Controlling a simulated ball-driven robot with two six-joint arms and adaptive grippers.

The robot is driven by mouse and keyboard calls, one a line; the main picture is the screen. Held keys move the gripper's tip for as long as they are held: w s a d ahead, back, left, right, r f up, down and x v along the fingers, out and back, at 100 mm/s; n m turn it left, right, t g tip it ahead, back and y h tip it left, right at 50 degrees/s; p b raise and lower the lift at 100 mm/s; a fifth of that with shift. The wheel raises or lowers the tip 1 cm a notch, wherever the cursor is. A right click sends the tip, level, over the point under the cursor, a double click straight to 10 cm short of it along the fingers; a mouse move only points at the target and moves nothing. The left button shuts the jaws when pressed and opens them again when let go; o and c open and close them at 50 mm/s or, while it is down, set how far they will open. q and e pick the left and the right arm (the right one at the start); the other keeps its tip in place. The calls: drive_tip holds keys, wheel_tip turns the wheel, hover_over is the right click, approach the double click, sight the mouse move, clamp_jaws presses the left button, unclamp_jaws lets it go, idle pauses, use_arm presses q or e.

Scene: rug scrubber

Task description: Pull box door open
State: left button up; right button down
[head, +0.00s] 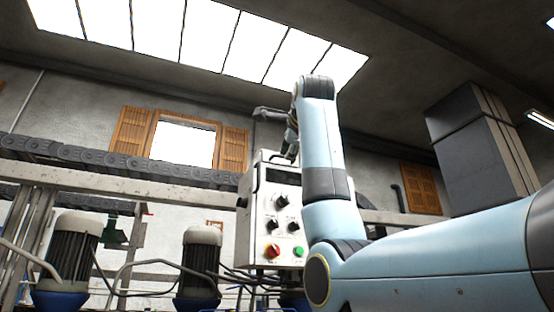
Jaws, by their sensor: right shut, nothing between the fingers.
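The box (258,222) is a pale control cabinet in the middle of the head view. Its front carries several black knobs, a dark display strip, a red knob on a yellow base and a green button. Its front looks flush with the body, though my right arm hides its right edge, so I cannot tell whether the door is slightly ajar. My right gripper (287,150) is dark and small, near the top of the box; it is shut and empty. I cannot tell whether it touches the box. My left gripper is not in view.
A conveyor with a dark chain (110,165) runs behind the box on the left. Two ribbed motors (75,255) (201,265) with cables stand at the lower left. My right arm fills the lower right. A grey duct (480,150) stands at the back right.

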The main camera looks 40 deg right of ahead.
drive_tip(key=p+x, duration=0.3)
drive_tip(key=x, duration=0.5)
drive_tip(key=shift+w+d, duration=0.15)
drive_tip(key=shift+w, duration=0.2)
drive_tip(key=a, duration=0.2)
drive_tip(key=w+a+p, duration=0.1)
drive_tip(key=a, duration=0.1)
drive_tip(key=shift+r, duration=0.25)
drive_tip(key=shift+d+f, duration=0.1)
drive_tip(key=shift+d, duration=0.1)
drive_tip(key=shift+a, duration=0.2)
